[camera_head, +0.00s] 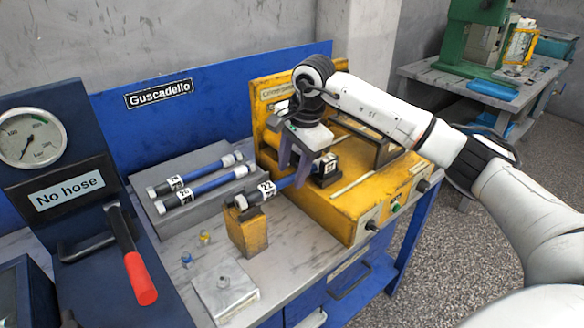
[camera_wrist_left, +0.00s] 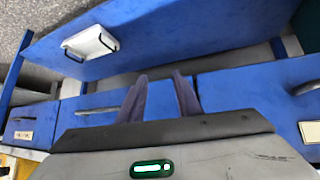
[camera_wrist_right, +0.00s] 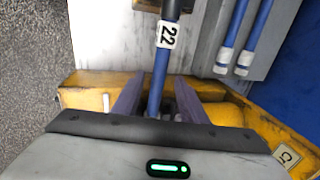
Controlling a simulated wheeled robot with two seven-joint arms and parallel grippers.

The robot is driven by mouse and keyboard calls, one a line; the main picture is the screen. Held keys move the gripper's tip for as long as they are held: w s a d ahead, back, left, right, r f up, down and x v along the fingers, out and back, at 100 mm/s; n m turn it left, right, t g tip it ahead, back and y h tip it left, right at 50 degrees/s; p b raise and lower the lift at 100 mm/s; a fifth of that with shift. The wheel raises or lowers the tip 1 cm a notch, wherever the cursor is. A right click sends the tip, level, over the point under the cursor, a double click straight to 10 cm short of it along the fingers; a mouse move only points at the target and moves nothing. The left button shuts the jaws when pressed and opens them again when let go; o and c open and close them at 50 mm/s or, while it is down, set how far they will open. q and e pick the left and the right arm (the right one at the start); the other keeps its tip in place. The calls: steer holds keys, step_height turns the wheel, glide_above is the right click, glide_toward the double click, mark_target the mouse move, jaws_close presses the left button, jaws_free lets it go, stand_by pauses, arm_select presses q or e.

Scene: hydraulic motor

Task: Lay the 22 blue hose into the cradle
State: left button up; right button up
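My right gripper (camera_head: 297,178) is over the hose from above. In the right wrist view the hose (camera_wrist_right: 160,80) runs between the two purple fingers (camera_wrist_right: 158,97), with gaps beside it. My left gripper (camera_wrist_left: 160,85) is open and empty, facing blue drawer fronts.
Two other blue hoses (camera_head: 205,184) lie on a grey rack (camera_head: 168,222) to the left. The yellow machine (camera_head: 348,217) stands on the right. A red-handled lever (camera_head: 138,275) and a gauge panel are at left. A small metal plate (camera_head: 224,290) lies in front.

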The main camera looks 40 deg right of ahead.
steer(key=v, duration=1)
steer(key=shift+r+b, duration=0.25)
steer(key=shift+b, duration=0.1)
